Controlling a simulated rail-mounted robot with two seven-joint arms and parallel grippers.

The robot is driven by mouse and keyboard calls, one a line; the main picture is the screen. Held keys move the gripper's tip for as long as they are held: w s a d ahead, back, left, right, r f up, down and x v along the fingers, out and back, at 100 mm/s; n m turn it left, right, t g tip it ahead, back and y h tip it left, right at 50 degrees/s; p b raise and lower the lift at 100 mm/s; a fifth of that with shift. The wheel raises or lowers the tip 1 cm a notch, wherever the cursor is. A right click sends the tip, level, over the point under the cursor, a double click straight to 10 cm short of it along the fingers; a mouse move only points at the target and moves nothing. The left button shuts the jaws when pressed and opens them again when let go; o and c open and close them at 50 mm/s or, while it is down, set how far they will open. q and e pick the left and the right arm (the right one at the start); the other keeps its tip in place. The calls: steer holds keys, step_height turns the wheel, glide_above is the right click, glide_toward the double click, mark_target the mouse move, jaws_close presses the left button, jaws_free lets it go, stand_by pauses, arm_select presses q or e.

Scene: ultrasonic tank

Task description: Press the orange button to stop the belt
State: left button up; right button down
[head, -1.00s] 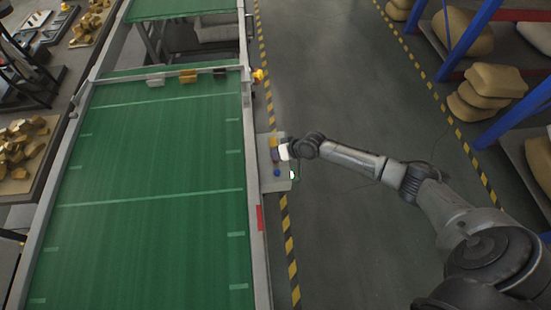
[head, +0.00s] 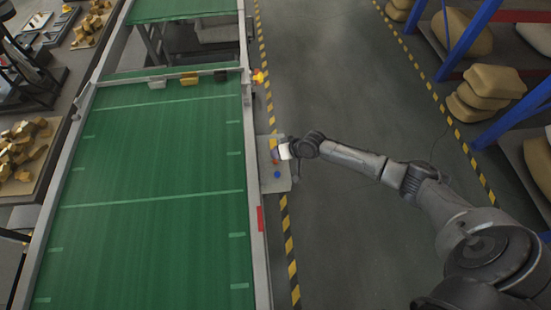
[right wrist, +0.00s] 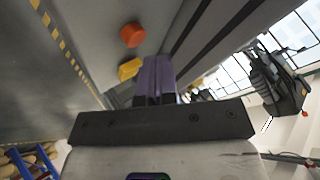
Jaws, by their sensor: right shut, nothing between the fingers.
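The orange button (right wrist: 132,35) is a round, raised cap in the right wrist view, beyond my fingertips and a little left of them. A yellow button (right wrist: 130,69) sits beside it, closer to the fingers. In the head view the small grey control panel (head: 282,186) stands at the belt's right edge, with a blue button (head: 277,174) on it. My right gripper (head: 276,152) is over this panel, shut and empty; its purple fingers (right wrist: 155,78) are together. I cannot tell whether they touch any button. My left gripper is not in view.
Clear floor lies to the right, before blue shelving (head: 487,20) with sacks.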

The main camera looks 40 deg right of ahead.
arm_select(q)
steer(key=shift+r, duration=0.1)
arm_select(e)
steer(key=shift+r, duration=0.1)
arm_select(q)
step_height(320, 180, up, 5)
steer(key=p, duration=0.4)
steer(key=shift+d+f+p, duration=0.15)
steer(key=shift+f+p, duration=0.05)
steer(key=shift+p, duration=0.2)
arm_select(e)
step_height(320, 180, up, 5)
steer(key=shift+f, duration=0.1)
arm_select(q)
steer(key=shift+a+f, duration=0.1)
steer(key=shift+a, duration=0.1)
